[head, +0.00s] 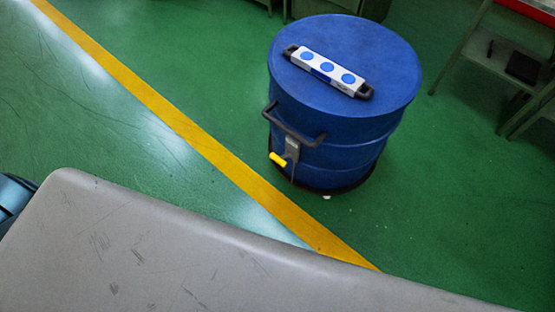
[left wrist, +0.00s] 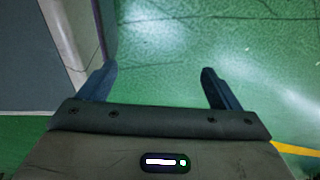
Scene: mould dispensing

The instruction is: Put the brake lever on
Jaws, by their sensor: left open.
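A blue drum (head: 340,130) stands upright on the green floor in the head view. On its lower front left side is a small grey bracket with a yellow-tipped lever (head: 279,159), which looks like the brake lever. My left gripper (left wrist: 158,85) is open and empty over bare floor in the left wrist view, with its two dark fingers well apart. The drum and lever do not show in that view. My right gripper is in neither view.
A dark handle (head: 293,128) sticks out from the drum's side. A white panel with blue discs (head: 326,69) lies on its lid. A yellow floor line (head: 190,130) runs left of the drum. Green benches (head: 495,65) stand at the right. Floor around the drum is clear.

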